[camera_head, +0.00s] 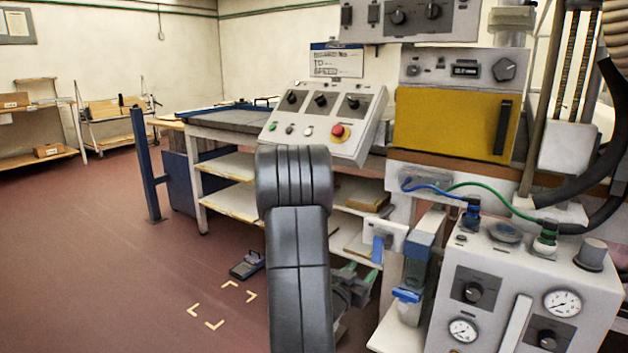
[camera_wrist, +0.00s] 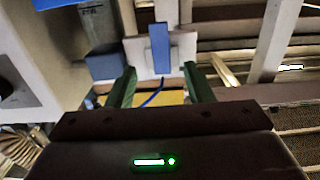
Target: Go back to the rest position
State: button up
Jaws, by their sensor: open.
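My gripper (camera_wrist: 160,78) shows in the wrist view with its two green fingers apart and nothing held between them. A blue lever (camera_wrist: 160,48) on a white plate lies beyond the fingertips, lined up with the gap. In the head view my gripper (camera_head: 360,277) is low, partly hidden behind my dark arm link. There it is just below and left of the white plate (camera_head: 396,234) with the blue lever (camera_head: 378,249). The fingers look apart from the lever, but the exact distance is unclear.
A control panel with a red button (camera_head: 338,131) stands behind my arm. A grey cabinet with gauges (camera_head: 562,303) and a blue-handled valve (camera_head: 407,294) are at the right. A foot pedal (camera_head: 247,265) lies on the floor. The floor at the left is mostly free.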

aim_at(379, 255)
jog(key=b+x, duration=0.1)
jog(key=x, duration=0.9)
jog(key=shift+w+d, duration=0.2)
jog(key=shift+d+r+n+p, duration=0.1)
jog(key=shift+r+n+p, duration=0.2)
jog(key=shift+p, duration=0.3)
jog(key=shift+s+n+p, duration=0.1)
jog(key=shift+n+p, duration=0.3)
jog(key=shift+p, duration=0.05)
jog(key=shift+s+d+f+n+p, duration=0.1)
jog(key=shift+n+p, duration=0.4)
jog(key=shift+p, duration=0.05)
jog(key=shift+s+d+n+p, duration=0.1)
jog(key=shift+d+n+p, duration=0.05)
jog(key=shift+n+p, duration=0.4)
jog(key=shift+s+f, duration=0.1)
jog(key=shift+f, duration=0.1)
